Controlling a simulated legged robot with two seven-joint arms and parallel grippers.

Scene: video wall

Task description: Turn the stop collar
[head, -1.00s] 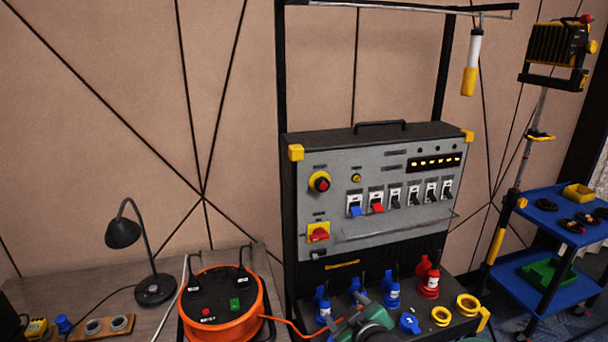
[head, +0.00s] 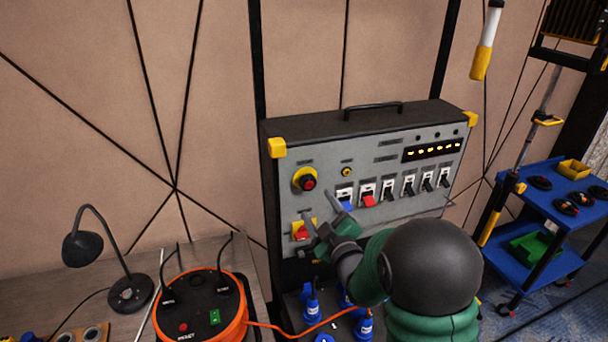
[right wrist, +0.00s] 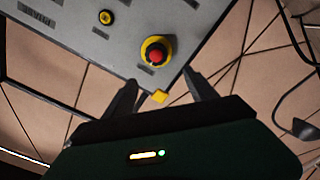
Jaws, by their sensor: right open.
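The stop collar (head: 298,176) is a yellow ring around a red stop button (head: 309,184), at the upper left of the grey panel. In the right wrist view the collar (right wrist: 147,45) and its red button (right wrist: 156,57) show just past the fingertips. My right gripper (head: 321,213) is open and empty, in front of the panel and below the collar in the head view. In the right wrist view its fingers (right wrist: 160,79) are spread, with the collar beyond the gap and apart from them. My left gripper is not in view.
A red rotary switch on a yellow plate (head: 302,231) sits below the collar, partly behind my right gripper. An orange cable reel (head: 232,322) and a black lamp (head: 84,245) stand left; a blue cart (head: 550,205) stands right.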

